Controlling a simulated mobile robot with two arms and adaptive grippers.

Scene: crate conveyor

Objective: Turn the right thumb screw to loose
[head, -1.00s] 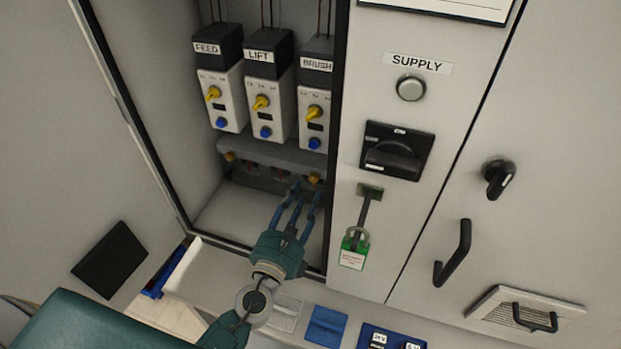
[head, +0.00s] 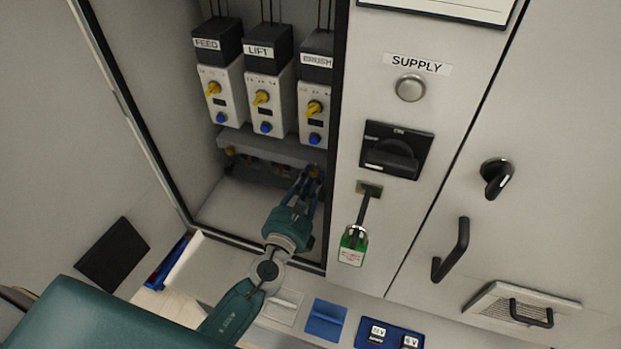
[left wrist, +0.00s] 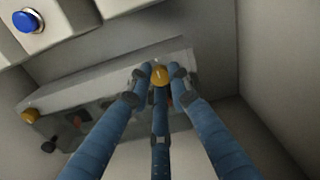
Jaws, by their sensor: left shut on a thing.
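The right thumb screw (left wrist: 160,76) is a brass-coloured knob at the right end of a grey bar (left wrist: 100,88) low inside the open cabinet. In the left wrist view it sits between the blue fingers of my left gripper (left wrist: 160,80), which are shut on it. In the head view the screw (head: 314,172) shows just past the fingertips of the left gripper (head: 308,182). A white mark shows on the screw's face. The left thumb screw (head: 230,151) is at the bar's other end; it also shows in the left wrist view (left wrist: 30,116). My right gripper is not in view.
Units labelled FEED (head: 222,80), LIFT (head: 268,85) and BRUSH (head: 316,95) stand above the bar. The cabinet's right wall is close beside the right screw. A black rotary switch (head: 397,150) and a green padlock (head: 353,245) are on the panel to the right.

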